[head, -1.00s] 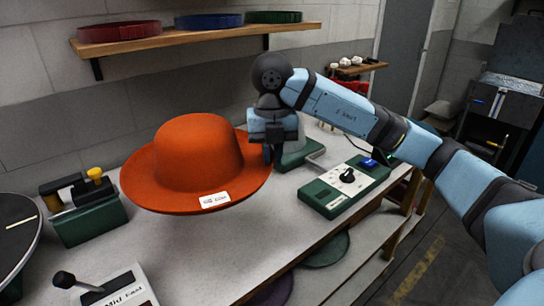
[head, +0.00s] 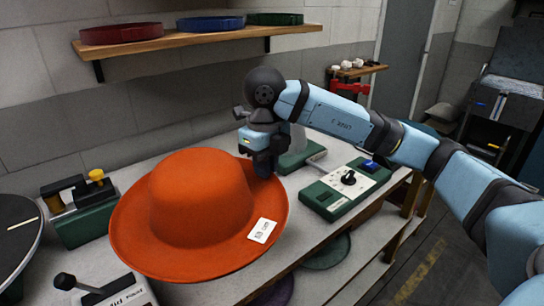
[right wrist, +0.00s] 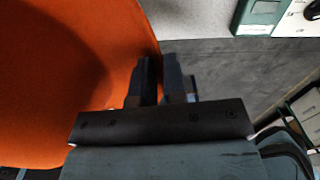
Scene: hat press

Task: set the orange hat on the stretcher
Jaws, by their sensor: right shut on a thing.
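The orange hat (head: 200,195) has a rounded crown, a wide brim and a white label. It is crown up and tilted above the worktop, and fills the left of the right wrist view (right wrist: 50,80). My right gripper (head: 263,165) is shut on the right edge of its brim; the fingers also show beside the brim in the right wrist view (right wrist: 160,78). A green-based device with a pale upright part (head: 298,145) stands just behind my gripper, partly hidden; it may be the stretcher, but I cannot tell for sure. My left gripper is not in view.
A green control box (head: 345,190) with a black knob and blue button lies right of the hat. A green device with a yellow knob (head: 85,210) stands left. A lever box (head: 110,292) is in front, partly under the brim. A wall shelf (head: 200,38) holds coloured bands.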

